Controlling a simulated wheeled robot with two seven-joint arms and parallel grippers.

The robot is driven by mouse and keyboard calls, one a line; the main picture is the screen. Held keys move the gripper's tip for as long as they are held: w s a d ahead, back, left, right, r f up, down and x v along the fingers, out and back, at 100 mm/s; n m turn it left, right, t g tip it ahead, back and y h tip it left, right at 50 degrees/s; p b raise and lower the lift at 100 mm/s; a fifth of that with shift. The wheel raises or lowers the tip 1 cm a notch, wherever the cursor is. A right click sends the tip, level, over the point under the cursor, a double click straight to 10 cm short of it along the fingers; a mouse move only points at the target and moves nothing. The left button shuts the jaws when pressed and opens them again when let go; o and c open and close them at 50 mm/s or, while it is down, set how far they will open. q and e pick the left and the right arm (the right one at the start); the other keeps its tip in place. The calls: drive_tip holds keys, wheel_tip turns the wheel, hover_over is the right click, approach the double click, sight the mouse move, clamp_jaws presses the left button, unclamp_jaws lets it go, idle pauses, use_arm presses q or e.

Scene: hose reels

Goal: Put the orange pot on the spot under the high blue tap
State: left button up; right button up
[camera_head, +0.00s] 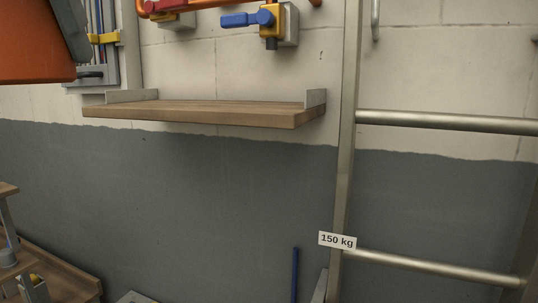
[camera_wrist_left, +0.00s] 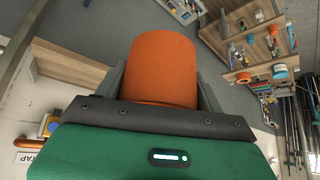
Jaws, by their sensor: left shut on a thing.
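The orange pot (camera_head: 32,52) is held up at the upper left of the head view, partly cut off by the frame. In the left wrist view the pot (camera_wrist_left: 162,62) sits between the two dark fingers of my left gripper (camera_wrist_left: 163,84), which is shut on it. The blue tap (camera_head: 248,18), with a yellow body, is on the wall right of the pot. A wooden shelf (camera_head: 205,112) is fixed to the wall below the tap; no marked spot is visible on it. The pot is apart from the shelf, to its left. My right gripper is not in view.
The shelf top looks empty, with metal brackets (camera_head: 316,97) at its ends. A metal ladder (camera_head: 346,150) with a 150 kg label (camera_head: 337,240) stands right of it. A red valve (camera_head: 168,5) and orange pipe are left of the tap. Wooden shelving (camera_head: 60,278) is at lower left.

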use_arm(q)
drive_tip(key=w+f, duration=0.1)
drive_tip(key=w, duration=0.1)
drive_tip(key=f, duration=0.1)
drive_tip(key=shift+w+a+f, duration=0.25)
drive_tip(key=shift+w+f, duration=0.05)
drive_tip(key=shift+w, duration=0.1)
drive_tip(key=w+f+m, duration=0.1)
drive_tip(key=w+f, duration=0.8)
drive_tip(key=f, duration=0.5)
drive_tip(key=w+f+h, duration=0.1)
drive_tip(key=w+f, duration=0.7)
drive_tip(key=f, duration=0.6)
drive_tip(key=w+f+m, duration=0.1)
drive_tip(key=w+f, duration=0.8)
drive_tip(key=f, duration=0.5)
drive_tip(key=shift+w+d+f+m, duration=0.2)
drive_tip(key=shift+w+m, duration=0.1)
drive_tip(key=shift+s+r, duration=0.1)
wheel_tip(320, 180, down, 3)
drive_tip(key=shift+r+b, duration=0.2)
drive_tip(key=shift+b, duration=0.85)
drive_tip(key=shift+d, duration=0.1)
